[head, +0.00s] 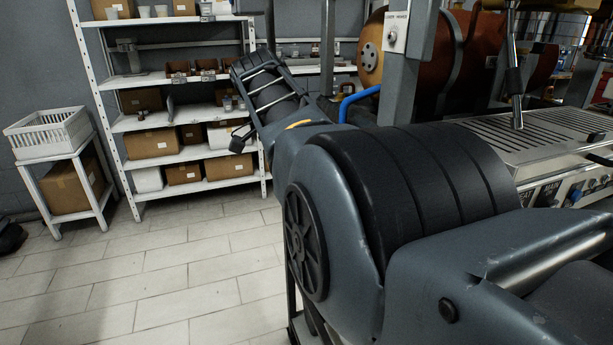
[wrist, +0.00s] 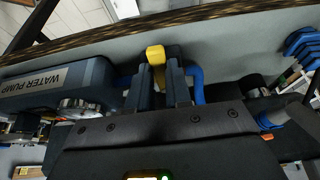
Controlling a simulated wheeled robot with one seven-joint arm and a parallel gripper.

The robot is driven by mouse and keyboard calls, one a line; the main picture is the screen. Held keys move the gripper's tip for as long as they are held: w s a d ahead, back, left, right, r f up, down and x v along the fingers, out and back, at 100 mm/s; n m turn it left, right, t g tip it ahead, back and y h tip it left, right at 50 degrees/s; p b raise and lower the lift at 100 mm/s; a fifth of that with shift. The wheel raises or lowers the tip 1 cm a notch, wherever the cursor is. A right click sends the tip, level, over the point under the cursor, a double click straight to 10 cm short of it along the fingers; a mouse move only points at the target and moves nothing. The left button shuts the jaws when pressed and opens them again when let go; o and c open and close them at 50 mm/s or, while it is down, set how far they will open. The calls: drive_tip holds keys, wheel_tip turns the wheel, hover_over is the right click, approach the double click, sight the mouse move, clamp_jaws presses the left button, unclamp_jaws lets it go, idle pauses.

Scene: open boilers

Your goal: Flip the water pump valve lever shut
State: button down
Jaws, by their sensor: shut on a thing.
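In the wrist view, the water pump (wrist: 50,85) is a dark body with a "WATER PUMP" label, at the left. A yellow-ended lever (wrist: 155,54) stands between the fingers of my gripper (wrist: 158,82), near the middle of the picture. The fingers are shut on it, and its yellow end sticks out past them. The lower part of the lever is hidden by the fingers. A blue pipe (wrist: 197,85) bends close beside the right finger. In the head view my arm fills the middle and right and hides the pump and lever.
In the head view, white shelves (head: 128,123) with boxes stand at the back left, beside a small stand with a white basket (head: 47,131). A copper boiler (head: 471,50) and a grated metal counter (head: 530,140) are at the right.

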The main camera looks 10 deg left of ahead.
drive_tip(key=shift+r, duration=0.1)
idle(0.3)
drive_tip(key=c, duration=1)
unclamp_jaws()
drive_tip(key=shift+c, duration=0.2)
drive_tip(key=p+v, duration=0.4)
drive_tip(key=v, duration=0.3)
drive_tip(key=shift+r+p, duration=0.3)
drive_tip(key=shift+p, duration=0.05)
drive_tip(key=shift+a, duration=0.1)
